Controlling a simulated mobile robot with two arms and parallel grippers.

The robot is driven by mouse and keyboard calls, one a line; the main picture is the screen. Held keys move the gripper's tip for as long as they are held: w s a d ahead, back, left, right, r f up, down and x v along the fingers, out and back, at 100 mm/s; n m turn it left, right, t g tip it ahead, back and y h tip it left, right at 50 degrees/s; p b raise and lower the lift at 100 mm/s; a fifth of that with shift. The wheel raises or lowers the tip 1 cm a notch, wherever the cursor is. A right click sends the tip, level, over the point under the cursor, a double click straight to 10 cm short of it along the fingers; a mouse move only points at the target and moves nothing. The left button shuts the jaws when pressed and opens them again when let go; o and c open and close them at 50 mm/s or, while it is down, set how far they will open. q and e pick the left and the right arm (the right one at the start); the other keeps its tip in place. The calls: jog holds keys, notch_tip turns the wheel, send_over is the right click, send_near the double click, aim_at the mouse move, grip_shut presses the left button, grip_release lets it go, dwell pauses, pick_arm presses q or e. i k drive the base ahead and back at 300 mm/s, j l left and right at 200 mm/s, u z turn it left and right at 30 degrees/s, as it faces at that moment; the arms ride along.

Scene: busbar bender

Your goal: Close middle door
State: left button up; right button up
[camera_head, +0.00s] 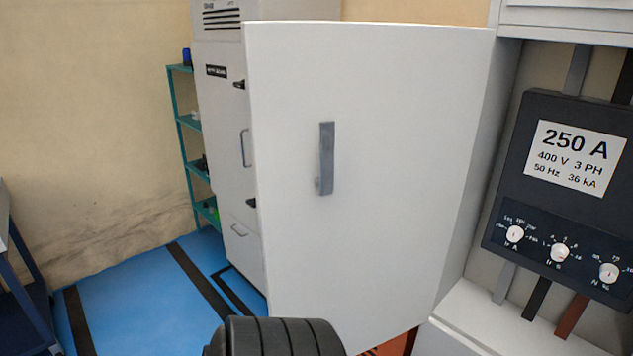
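The middle door (400,150) is a large white panel that stands wide open, hinged along its right side to the cabinet (485,140). A grey vertical handle (326,158) sits on its face, left of the middle. To the right of the door, the open cabinet shows a dark breaker unit (570,190) with a "250 A" label and several knobs. A black ribbed part of my own body shows at the bottom, below the door. Neither of my grippers can be seen.
A second white cabinet (222,140) with handles stands behind the door at the left. A green shelf rack (189,122) stands beside it. The blue floor (130,285) with black stripes is clear at the left. A dark blue bench (22,275) is at the left edge.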

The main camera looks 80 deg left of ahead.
aim_at(365, 258)
jog(key=k+j, duration=0.1)
jog(key=j, duration=0.95)
jog(key=k+j, duration=0.15)
jog(key=j, duration=0.35)
jog(key=k+j, duration=0.1)
jog(key=j, duration=0.45)
jog(key=k+j, duration=0.1)
jog(key=j, duration=0.4)
